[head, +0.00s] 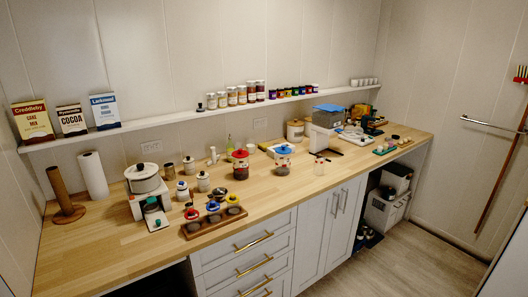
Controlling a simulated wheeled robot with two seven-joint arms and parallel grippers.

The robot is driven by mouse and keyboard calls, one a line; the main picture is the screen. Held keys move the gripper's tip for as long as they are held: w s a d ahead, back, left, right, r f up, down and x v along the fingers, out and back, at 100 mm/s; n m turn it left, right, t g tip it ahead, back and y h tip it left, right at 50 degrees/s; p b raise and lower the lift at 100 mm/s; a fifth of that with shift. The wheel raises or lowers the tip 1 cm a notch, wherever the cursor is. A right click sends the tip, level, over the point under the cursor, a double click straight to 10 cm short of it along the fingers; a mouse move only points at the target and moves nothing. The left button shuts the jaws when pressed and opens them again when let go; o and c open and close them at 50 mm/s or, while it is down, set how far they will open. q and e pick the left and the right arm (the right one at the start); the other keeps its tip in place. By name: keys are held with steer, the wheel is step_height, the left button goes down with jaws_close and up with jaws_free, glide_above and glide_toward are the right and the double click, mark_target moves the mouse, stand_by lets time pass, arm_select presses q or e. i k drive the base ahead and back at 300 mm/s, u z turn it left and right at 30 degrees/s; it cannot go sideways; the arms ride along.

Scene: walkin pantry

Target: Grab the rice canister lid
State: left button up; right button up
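Several lidded canisters stand on the wooden counter in the head view, and I cannot read which one holds rice. One clear canister (283,165) with dark contents has a blue lid (284,150) on top. To its left, another canister (240,169) has a red lid (240,154). A cream canister (295,133) with a lid stands farther back, near the wall. A small clear jar (319,168) stands near the front edge. Neither of my grippers is in view.
The wooden counter (120,242) runs along the wall below a narrow shelf (180,117) with boxes and jars. A white appliance (324,130) stands right of the canisters. The floor (425,265) is clear.

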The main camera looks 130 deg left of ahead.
mark_target(283, 150)
steer(key=u, duration=3.85)
steer(key=k, duration=0.95)
steer(key=z, duration=0.95)
steer(key=i, duration=2.35)
steer(key=u, duration=1)
steer(key=i, duration=1.35)
steer(key=u, duration=1.25)
